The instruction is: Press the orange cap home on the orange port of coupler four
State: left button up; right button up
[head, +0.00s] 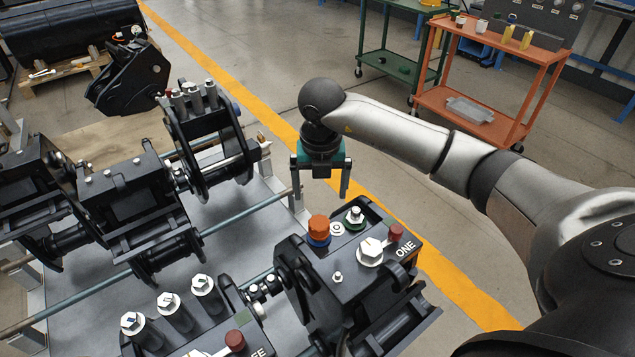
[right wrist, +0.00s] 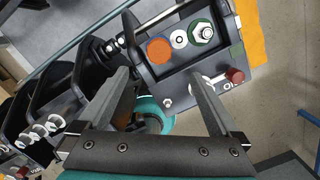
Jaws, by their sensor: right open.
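An orange cap (head: 318,224) sits upright over a blue ring on the black coupler labelled ONE (head: 338,278). It also shows as an orange disc in the right wrist view (right wrist: 160,50). My right gripper (head: 321,188) is open and empty, pointing down above and behind this coupler; its two fingers also show in the right wrist view (right wrist: 160,75). Another coupler (head: 205,335) at the bottom has a label ending in "EE". No label reading FOUR is legible, so I cannot tell which coupler is four. My left gripper is not in view.
Beside the orange cap are a white-ringed port (head: 337,229) and a green-ringed port (head: 355,216). A red knob (head: 396,232) stands near the ONE label. More black couplers (head: 135,195) stand on the grey table at left. An orange cart (head: 470,110) stands far behind.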

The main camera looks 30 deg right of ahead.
aim_at(319, 222)
jog(key=f, duration=0.3)
jog(key=f+b, duration=0.1)
jog(key=f, duration=0.2)
jog(key=f+b, duration=0.1)
jog(key=f, duration=0.1)
jog(key=shift+w+d+f, duration=0.2)
jog(key=shift+w+f, duration=0.2)
jog(key=f, duration=0.1)
jog(key=f+b, duration=0.1)
jog(key=f, duration=0.1)
jog(key=shift+w+f, duration=0.2)
jog(key=shift+f, duration=0.05)
jog(key=shift+w+d+f, duration=0.1)
jog(key=shift+f, duration=0.35)
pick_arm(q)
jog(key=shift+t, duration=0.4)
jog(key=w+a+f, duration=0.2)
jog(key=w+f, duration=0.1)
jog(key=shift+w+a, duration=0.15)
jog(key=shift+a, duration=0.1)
pick_arm(e)
jog(key=c, duration=1.4)
jog(key=o, duration=0.7)
jog(key=shift+c, duration=0.2)
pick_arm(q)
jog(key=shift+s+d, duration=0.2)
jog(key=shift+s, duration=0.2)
pick_arm(e)
jog(key=shift+r, duration=0.1)
grip_shut()
